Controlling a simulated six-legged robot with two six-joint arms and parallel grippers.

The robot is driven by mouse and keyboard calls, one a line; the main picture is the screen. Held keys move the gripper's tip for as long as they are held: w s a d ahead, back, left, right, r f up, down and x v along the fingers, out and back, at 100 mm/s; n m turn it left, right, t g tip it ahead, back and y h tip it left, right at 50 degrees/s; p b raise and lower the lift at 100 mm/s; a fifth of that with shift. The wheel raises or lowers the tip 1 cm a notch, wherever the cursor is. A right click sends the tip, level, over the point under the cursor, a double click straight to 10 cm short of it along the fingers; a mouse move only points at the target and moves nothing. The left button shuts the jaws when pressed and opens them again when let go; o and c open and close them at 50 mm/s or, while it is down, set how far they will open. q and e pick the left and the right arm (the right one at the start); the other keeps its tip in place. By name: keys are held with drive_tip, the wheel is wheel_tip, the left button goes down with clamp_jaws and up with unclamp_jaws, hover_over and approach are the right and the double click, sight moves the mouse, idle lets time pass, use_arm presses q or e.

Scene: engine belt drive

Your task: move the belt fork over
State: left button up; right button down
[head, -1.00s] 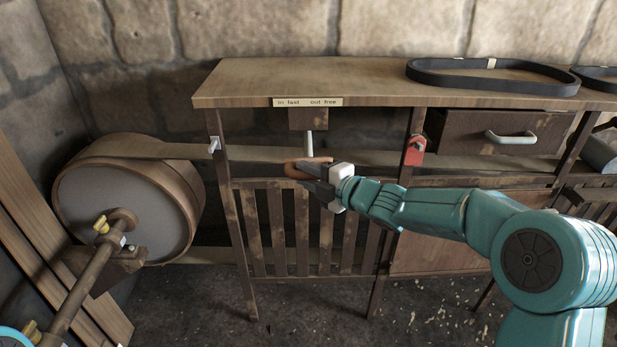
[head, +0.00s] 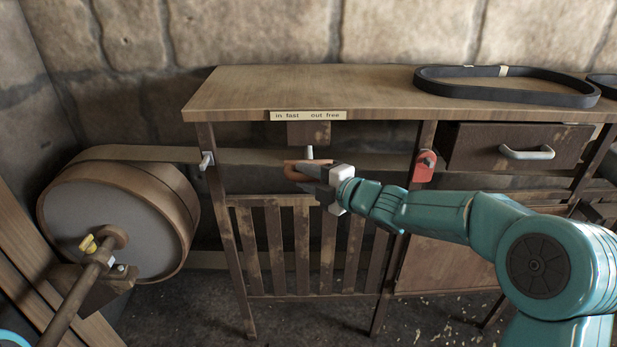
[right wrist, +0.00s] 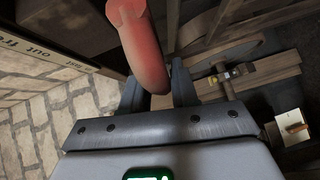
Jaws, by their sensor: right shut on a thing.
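The belt fork shows as a reddish-brown handle (head: 298,168) with a short pale rod (head: 309,152) above it, under the bench front. A label (head: 307,116) above reads "in fast" on the left and "out free" on the right. My right gripper (head: 308,173) is shut on the handle. In the right wrist view the red handle (right wrist: 143,50) lies between the two dark fingers (right wrist: 157,90). The flat belt (head: 250,156) runs behind it from the large wooden drum (head: 115,222). The fork's contact with the belt is hidden. My left gripper is out of view.
A white catch (head: 207,160) is on the left bench leg and a red one (head: 425,166) on the right leg. A black belt loop (head: 505,88) lies on the bench top (head: 300,88). A slatted guard (head: 290,245) stands below the handle.

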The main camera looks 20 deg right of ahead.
drive_tip(key=shift+w+d+r, duration=0.1)
drive_tip(key=shift+d+r, duration=0.1)
drive_tip(key=shift+r, duration=0.05)
drive_tip(key=c, duration=1)
unclamp_jaws()
drive_tip(key=shift+w+f, duration=0.1)
drive_tip(key=shift+w, duration=0.05)
drive_tip(key=shift+o, duration=0.2)
drive_tip(key=shift+f, duration=0.15)
drive_tip(key=shift+s+a, duration=0.1)
drive_tip(key=shift+s, duration=0.1)
drive_tip(key=shift+s+d, duration=0.4)
drive_tip(key=v, duration=1.5)
drive_tip(key=shift+s+p, duration=0.15)
drive_tip(key=shift+p, duration=0.15)
drive_tip(key=shift+a, duration=0.1)
